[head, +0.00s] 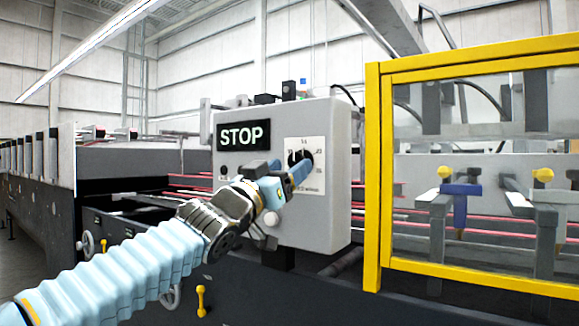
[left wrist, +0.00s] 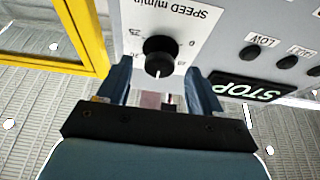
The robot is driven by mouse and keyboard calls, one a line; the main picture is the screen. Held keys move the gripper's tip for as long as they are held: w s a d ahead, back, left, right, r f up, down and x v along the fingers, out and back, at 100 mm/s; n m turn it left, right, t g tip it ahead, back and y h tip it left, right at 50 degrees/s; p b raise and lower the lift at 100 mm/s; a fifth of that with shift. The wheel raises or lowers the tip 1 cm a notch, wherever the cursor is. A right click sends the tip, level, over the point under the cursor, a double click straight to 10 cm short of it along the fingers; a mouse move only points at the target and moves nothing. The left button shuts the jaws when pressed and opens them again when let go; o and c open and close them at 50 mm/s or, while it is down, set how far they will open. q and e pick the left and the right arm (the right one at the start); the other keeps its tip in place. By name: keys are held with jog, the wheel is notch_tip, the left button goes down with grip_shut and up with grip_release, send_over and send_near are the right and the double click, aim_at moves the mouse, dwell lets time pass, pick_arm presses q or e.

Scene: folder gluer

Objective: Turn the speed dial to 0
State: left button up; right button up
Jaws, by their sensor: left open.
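The speed dial is a black round knob (left wrist: 160,52) on a white scale plate (head: 316,181) on the grey control box. In the left wrist view it appears upside down, and its white mark points toward the bottom of the picture, away from the printed "SPEED m/min". A 0 shows beside the knob on the right there; other numbers are too small to read surely. My left gripper (head: 287,175) is open, its blue fingertips (left wrist: 157,72) at either side of the knob with gaps visible. In the head view the fingers partly hide the dial. My right gripper is not in view.
The grey control box (head: 338,200) carries a black STOP sign (head: 243,135) left of the dial. Small black buttons (left wrist: 249,54) sit near it, one labelled LOW. A yellow guard frame (head: 373,180) with a clear panel stands right of the box.

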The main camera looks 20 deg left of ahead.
pick_arm(q)
jog(key=shift+w+d+r, duration=0.2)
jog(key=shift+w+r, duration=0.05)
jog(key=shift+w, duration=0.3)
